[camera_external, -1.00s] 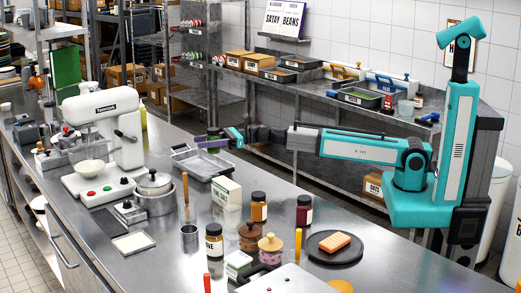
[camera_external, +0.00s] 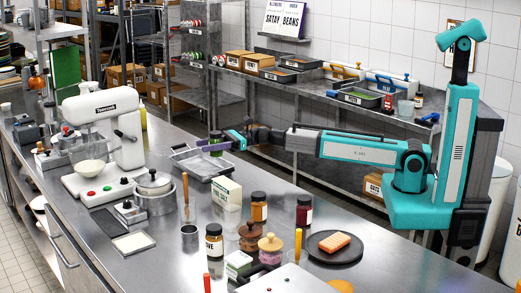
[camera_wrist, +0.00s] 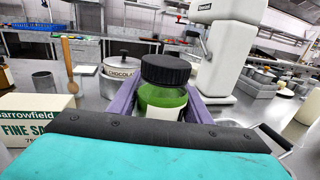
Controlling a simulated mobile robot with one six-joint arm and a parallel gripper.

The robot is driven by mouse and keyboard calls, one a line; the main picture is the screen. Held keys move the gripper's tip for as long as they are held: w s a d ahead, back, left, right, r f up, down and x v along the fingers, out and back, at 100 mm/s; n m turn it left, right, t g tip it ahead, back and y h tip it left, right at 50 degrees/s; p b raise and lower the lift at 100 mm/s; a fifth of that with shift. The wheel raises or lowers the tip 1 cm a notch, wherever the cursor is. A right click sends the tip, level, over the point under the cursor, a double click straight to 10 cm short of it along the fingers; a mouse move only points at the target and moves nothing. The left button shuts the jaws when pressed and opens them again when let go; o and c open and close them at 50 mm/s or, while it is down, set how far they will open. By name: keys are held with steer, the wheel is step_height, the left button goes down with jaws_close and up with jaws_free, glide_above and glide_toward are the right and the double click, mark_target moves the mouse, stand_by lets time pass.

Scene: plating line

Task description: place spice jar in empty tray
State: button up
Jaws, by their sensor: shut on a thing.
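My gripper (camera_external: 225,143) is shut on a spice jar (camera_external: 215,142) with a dark lid and green contents. In the wrist view the jar (camera_wrist: 163,88) stands upright between the purple fingers, and a pale label shows on its front. The empty tray (camera_external: 205,175) is a shallow metal tray on the steel counter. In the external view the jar is above the tray's far part, and the tray looks empty. In the wrist view a piece of the tray's rim and handle (camera_wrist: 276,139) shows at the lower right; my gripper hides the rest.
A salt box (camera_external: 227,193) stands at the tray's near side. A lidded pot (camera_external: 153,190) and a white stand mixer (camera_external: 103,120) are to the left. Several jars, including an orange one (camera_external: 259,208), stand nearer the camera.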

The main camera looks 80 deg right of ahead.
steer(key=shift+f, duration=0.95)
steer(key=shift+f, duration=2)
steer(key=shift+f, duration=0.2)
steer(key=o, duration=1.2)
steer(key=shift+o, duration=0.2)
steer(key=shift+r, duration=0.15)
